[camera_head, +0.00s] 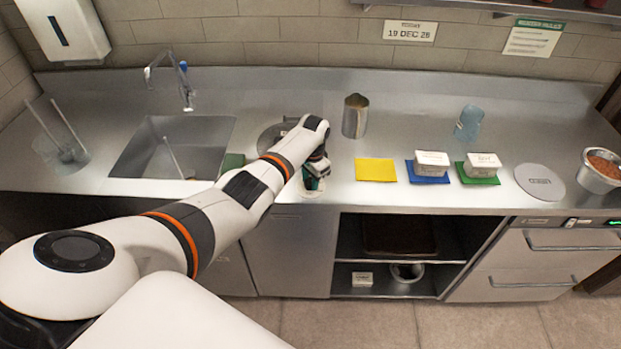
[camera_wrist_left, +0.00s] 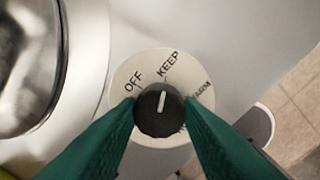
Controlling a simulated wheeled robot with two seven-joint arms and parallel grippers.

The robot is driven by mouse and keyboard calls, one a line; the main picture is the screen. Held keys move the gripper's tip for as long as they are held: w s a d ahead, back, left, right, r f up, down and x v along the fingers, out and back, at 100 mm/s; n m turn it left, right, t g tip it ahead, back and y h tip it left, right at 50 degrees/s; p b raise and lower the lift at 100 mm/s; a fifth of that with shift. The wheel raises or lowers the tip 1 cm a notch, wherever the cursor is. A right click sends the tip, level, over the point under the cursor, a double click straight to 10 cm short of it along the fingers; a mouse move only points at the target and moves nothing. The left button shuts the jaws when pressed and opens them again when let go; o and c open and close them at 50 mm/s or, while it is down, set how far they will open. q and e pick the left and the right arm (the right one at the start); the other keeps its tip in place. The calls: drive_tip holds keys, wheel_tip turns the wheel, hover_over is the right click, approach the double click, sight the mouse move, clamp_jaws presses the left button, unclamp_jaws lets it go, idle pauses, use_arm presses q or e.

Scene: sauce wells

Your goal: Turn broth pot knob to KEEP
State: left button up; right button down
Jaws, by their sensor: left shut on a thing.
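The broth pot knob (camera_wrist_left: 159,112) is a small black knob with a white pointer line, set on a round white dial (camera_wrist_left: 148,77) marked OFF, KEEP and WARM. The pointer is tilted slightly right of straight up in the left wrist view and lines up with KEEP. My left gripper (camera_wrist_left: 159,105) has its green fingers on both sides of the knob, shut on it. In the head view the left gripper (camera_head: 315,180) is at the counter's front edge and hides the knob. The steel pot (camera_head: 268,138) is partly behind my arm; its rounded rim (camera_wrist_left: 88,60) shows at left in the wrist view.
A steel jug (camera_head: 355,116) stands behind and right of the gripper. A yellow cloth (camera_head: 375,170) lies to the right, then white tubs (camera_head: 431,160) on blue and green cloths. A sink (camera_head: 175,145) is left. Open shelves (camera_head: 385,270) are below the counter.

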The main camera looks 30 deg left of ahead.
idle(0.4)
use_arm(q)
drive_tip(key=o, duration=1)
drive_tip(key=shift+c, duration=0.2)
wheel_tip(320, 180, up, 12)
drive_tip(key=b, duration=0.1)
drive_tip(key=shift+d, duration=0.25)
drive_tip(key=shift+s, duration=0.1)
